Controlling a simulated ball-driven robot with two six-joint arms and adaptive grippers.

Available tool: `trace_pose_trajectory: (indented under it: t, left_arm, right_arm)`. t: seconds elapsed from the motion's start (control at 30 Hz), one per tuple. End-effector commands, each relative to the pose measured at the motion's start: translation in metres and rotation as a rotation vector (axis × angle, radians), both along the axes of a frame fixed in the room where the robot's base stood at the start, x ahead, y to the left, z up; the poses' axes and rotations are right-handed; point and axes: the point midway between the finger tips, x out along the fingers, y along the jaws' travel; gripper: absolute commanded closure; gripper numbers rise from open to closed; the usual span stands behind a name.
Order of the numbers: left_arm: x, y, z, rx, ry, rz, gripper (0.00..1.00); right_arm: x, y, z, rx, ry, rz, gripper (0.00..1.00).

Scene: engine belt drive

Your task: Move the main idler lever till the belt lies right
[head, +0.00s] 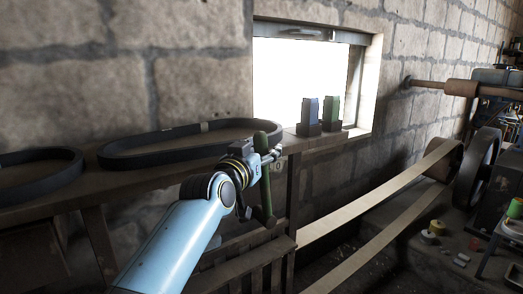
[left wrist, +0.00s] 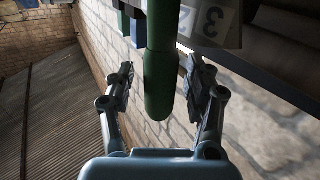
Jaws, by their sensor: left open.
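The lever I take as the main idler lever has a green handle (head: 267,200) that stands nearly upright by the end of the wooden shelf. My left gripper (head: 268,157) is at the handle and hides its middle. In the left wrist view the green handle (left wrist: 160,75) with its rounded end lies between the two spread fingers of my left gripper (left wrist: 163,82). The gripper is open, and a gap shows on each side of the handle. The tan belt (head: 385,190) runs in two strands from a drum (head: 446,160) at right toward the lower middle. Its near end is hidden. My right gripper is out of view.
Dark spare belts (head: 165,155) lie on the wooden shelf at left. A blue block (head: 311,110) and a green block (head: 332,110) stand on the window sill. A large dark wheel (head: 477,170) stands beside the drum. Number plates (left wrist: 212,20) show near the handle.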

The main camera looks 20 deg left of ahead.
Motion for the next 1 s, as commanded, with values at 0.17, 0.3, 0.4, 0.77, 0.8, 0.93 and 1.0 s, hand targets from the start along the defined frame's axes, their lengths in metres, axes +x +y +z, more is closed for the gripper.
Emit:
trace_pose_trajectory:
  t: [0.17, 0.3, 0.4, 0.77, 0.8, 0.93, 1.0]
  left_arm:
    - [0.0004, 0.0001, -0.0003, 0.0, 0.0, 0.0, 0.47]
    - [0.0003, 0.0001, -0.0002, 0.0, 0.0, 0.0, 0.58]
    - [0.0002, 0.0001, -0.0002, 0.0, 0.0, 0.0, 0.72]
    - [0.0001, 0.0, -0.0003, 0.0, 0.001, 0.0, 1.0]
    - [0.0001, 0.0, -0.0003, 0.0, 0.001, 0.0, 1.0]
    - [-0.0001, 0.0001, -0.0008, -0.001, 0.0, 0.0, 1.0]
    - [-0.0017, 0.0015, -0.003, -0.007, -0.007, 0.0, 1.0]
  right_arm:
    - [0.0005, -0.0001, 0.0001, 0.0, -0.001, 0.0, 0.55]
    - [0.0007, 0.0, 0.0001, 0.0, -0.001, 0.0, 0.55]
    - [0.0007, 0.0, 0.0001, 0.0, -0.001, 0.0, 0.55]
    - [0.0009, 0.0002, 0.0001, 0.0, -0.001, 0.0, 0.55]
    - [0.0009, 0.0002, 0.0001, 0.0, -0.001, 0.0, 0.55]
    - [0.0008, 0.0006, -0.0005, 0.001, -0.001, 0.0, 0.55]
    - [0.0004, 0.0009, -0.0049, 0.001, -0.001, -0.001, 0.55]
